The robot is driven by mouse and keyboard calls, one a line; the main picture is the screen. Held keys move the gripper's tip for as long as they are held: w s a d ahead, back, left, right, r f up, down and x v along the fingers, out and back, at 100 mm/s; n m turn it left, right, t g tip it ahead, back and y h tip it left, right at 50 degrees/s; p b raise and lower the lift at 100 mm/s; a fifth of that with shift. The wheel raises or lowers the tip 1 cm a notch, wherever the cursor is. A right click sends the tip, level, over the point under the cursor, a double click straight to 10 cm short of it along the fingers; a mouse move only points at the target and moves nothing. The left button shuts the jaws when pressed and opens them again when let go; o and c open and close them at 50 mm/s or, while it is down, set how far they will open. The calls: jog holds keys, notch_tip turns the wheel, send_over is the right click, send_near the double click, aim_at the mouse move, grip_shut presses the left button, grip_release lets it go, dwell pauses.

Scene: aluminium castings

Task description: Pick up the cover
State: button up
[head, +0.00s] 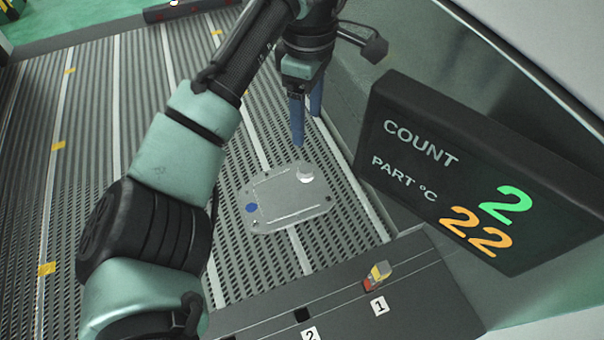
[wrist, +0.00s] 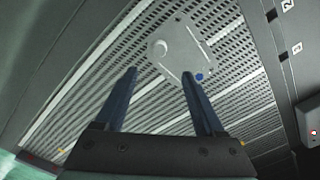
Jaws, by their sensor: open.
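The cover (head: 283,208) is a flat, pale grey plate with rounded corners, a raised round white boss near one corner and a blue dot at another. It lies flat on the slatted conveyor surface in the head view. In the wrist view the cover (wrist: 178,52) lies beyond the fingertips. My gripper (head: 307,128) has two blue fingers and is open and empty. In the head view it hangs above and behind the cover, apart from it. In the wrist view the open fingers (wrist: 159,72) spread apart, with the right fingertip near the cover's blue dot in the picture.
A dark display (head: 470,180) reading COUNT 2 and PART °C 22 stands at the right. A dark ledge (head: 345,300) with number labels and a small red and yellow piece (head: 378,276) runs along the front. The slatted conveyor (head: 100,130) is clear to the left, with yellow marks.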

jog(key=b, duration=0.2)
send_over(307, 168)
jog(key=f, duration=0.7)
jog(key=shift+s+f, duration=0.25)
jog(key=shift+s, duration=0.1)
jog(key=shift+s+f, duration=0.15)
jog(key=shift+f, duration=0.05)
jog(key=f+b, duration=0.1)
jog(key=w+f+b, duration=0.1)
jog(key=f, duration=0.1)
jog(key=shift+f, duration=0.2)
jog(key=shift+f+p, duration=0.3)
jog(key=shift+f, duration=0.5)
grip_shut()
